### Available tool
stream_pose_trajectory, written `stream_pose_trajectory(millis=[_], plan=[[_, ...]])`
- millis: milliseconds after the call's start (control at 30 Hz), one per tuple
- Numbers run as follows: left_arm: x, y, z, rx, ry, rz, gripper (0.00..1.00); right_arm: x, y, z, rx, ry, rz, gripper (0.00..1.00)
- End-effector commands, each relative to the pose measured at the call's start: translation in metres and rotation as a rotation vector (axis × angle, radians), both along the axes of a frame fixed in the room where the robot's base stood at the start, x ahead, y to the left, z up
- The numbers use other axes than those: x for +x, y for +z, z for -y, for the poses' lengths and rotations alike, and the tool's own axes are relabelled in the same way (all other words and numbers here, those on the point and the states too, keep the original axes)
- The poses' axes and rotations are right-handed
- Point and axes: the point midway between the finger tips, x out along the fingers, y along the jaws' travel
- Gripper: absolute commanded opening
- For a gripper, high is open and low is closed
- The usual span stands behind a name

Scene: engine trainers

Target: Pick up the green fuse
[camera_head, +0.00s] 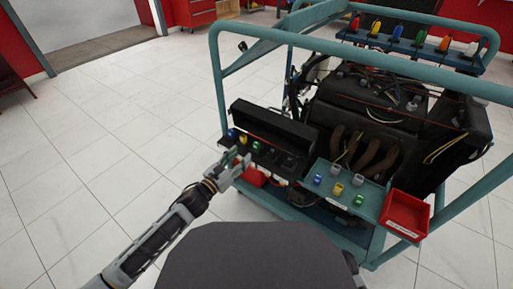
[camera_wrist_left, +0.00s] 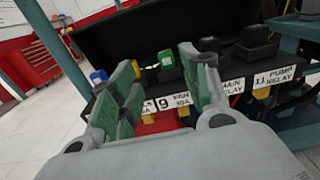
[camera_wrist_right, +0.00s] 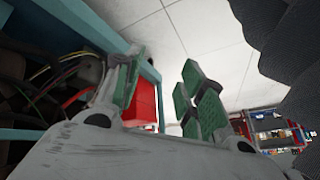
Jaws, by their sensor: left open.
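The green fuse (camera_head: 256,146) sits in the black fuse box (camera_head: 275,125) on the near left of the engine stand. In the left wrist view the green fuse (camera_wrist_left: 167,61) shows beyond and between the fingertips. My left gripper (camera_head: 237,164) is open and empty, just in front of the box's lower edge; its fingers (camera_wrist_left: 160,64) do not appear to touch the fuse. My right gripper is outside the head view; in the right wrist view its green-padded fingers (camera_wrist_right: 163,88) are apart with nothing between them.
A blue fuse (camera_head: 231,134) and a yellow fuse (camera_head: 242,138) stand left of the green one. A teal tray (camera_head: 343,190) holds several fuses, with another green one (camera_head: 358,200). A red bin (camera_head: 405,214) is at its right. The teal frame (camera_head: 216,85) rises nearby. Floor at left is clear.

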Motion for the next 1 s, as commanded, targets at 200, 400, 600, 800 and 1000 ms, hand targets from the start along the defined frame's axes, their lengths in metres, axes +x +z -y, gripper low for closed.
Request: stream_pose_trajectory(millis=[200,400,600,800,1000], plan=[[0.014,0.000,0.010,0.000,0.000,0.001,0.46,0.001,-0.008,-0.001,0.011,-0.008,0.016,0.40],[0.027,0.000,0.019,-0.001,0.001,0.002,0.46,0.002,-0.014,-0.003,0.025,-0.015,0.030,0.40],[0.037,0.000,0.027,0.000,0.000,0.001,0.46,0.000,-0.025,-0.004,0.034,-0.021,0.029,0.40],[0.040,0.000,0.029,0.000,0.000,0.000,0.46,-0.002,-0.026,-0.004,0.037,-0.023,0.030,0.40],[0.039,0.000,0.029,0.001,0.000,0.001,0.46,-0.004,-0.026,-0.003,0.036,-0.022,0.028,0.40]])
